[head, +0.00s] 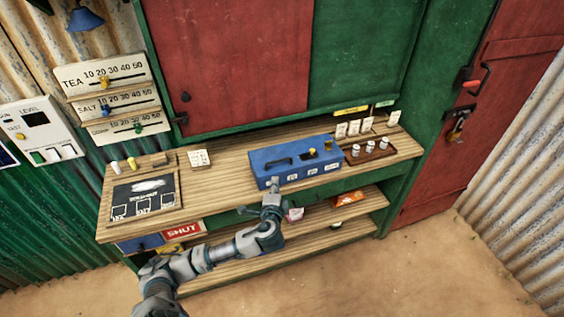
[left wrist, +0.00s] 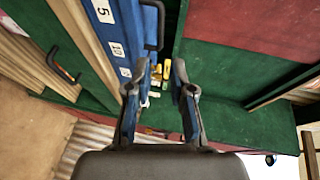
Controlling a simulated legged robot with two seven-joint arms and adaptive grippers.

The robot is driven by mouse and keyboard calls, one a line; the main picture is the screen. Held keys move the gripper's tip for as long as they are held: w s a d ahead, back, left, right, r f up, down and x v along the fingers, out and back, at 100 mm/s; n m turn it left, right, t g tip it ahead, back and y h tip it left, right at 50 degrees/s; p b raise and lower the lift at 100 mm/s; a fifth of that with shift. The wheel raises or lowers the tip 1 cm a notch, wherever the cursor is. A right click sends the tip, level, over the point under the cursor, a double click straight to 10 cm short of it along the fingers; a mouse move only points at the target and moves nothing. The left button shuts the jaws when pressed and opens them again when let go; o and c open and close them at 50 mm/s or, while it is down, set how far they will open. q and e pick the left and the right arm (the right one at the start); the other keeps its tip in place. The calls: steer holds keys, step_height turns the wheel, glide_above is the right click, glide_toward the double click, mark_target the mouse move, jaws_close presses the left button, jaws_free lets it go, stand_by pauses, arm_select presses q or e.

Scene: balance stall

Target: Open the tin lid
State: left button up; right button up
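The blue tin (head: 262,165) stands on the wooden counter, with a dark handle (head: 278,161) on its lid and white number labels along its front. The lid looks closed. In the left wrist view the tin (left wrist: 113,25) runs along the upper left, and its dark handle (left wrist: 158,28) shows beyond the fingertips. My left gripper (head: 273,183) is at the tin's front edge, near its left end. In the left wrist view the fingers of this gripper (left wrist: 155,80) are apart with nothing between them. I cannot tell whether a finger touches the tin. My right gripper is not in view.
A brown tray (head: 384,153) with small white pots stands right of the tin, with cards behind it. A chalkboard (head: 146,195) lies at the counter's left end. The counter between chalkboard and tin is mostly clear. A lower shelf (head: 350,208) holds packets.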

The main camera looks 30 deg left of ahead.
arm_select(q)
glide_toward(280, 160)
steer(key=w+a, duration=0.1)
steer(key=w+a+f, duration=0.1)
steer(key=shift+w+a+f, duration=0.1)
steer(key=shift+w+f, duration=0.25)
steer(key=shift+w, duration=0.05)
steer(key=x, duration=0.4)
steer(key=d+b+x, duration=0.1)
steer(key=x, duration=0.1)
steer(key=shift+w+r, duration=0.15)
steer(key=shift+w, duration=0.1)
steer(key=shift+w+a, duration=0.2)
steer(key=shift+a, duration=0.4)
steer(key=shift+a+f, duration=0.2)
steer(key=shift+f, duration=0.05)
steer(key=shift+d, duration=0.1)
steer(key=c, duration=0.3)
steer(key=shift+d, duration=0.35)
jaws_close()
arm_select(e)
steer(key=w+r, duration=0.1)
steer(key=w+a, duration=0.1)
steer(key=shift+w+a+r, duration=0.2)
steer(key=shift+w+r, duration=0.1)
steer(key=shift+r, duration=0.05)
